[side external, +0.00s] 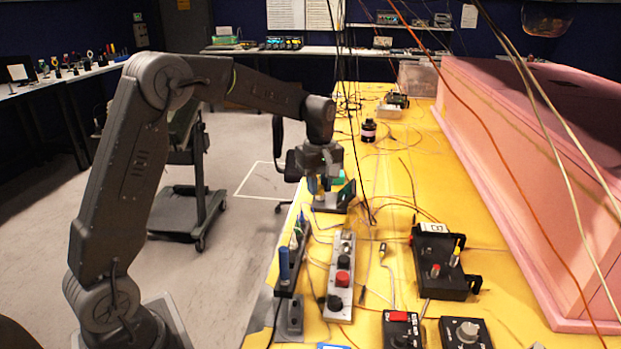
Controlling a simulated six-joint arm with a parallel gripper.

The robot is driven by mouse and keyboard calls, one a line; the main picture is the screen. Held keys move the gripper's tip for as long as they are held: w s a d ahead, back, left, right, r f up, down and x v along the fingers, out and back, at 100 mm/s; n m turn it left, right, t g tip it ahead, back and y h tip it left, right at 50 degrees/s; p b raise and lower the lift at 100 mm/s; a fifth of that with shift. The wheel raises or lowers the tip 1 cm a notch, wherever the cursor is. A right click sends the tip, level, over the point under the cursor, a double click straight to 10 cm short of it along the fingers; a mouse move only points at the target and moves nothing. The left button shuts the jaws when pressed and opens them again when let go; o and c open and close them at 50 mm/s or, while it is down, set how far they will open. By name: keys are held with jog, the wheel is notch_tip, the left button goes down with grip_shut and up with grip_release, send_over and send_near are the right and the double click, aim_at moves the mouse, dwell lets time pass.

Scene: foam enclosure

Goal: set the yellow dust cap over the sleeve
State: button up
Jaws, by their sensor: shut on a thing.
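My gripper (321,184) points down over the left edge of the yellow table (400,180), at the end of my dark arm. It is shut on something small. A yellowish bit shows between the fingers and looks like the dust cap, but it is too small to make out well. A grey and dark block (335,203) stands just below the gripper, with a green piece behind it. I cannot make out the sleeve, and I cannot tell whether the held thing touches anything below.
A black rack with an upright blue handle (284,265) and a grey button panel (341,280) lie in front. A black box (441,262) is to their right. Loose cables cross the table and hang from above. A pink foam wall (520,170) bounds the right side.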

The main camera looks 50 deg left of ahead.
send_near(345, 251)
jog(key=shift+w+a+f, duration=0.15)
jog(key=shift+w+a, duration=0.1)
jog(key=shift+w, duration=0.05)
jog(key=shift+f, duration=2.5)
jog(key=shift+f, duration=1.1)
jog(key=o, duration=1)
jog(key=shift+c, duration=0.2)
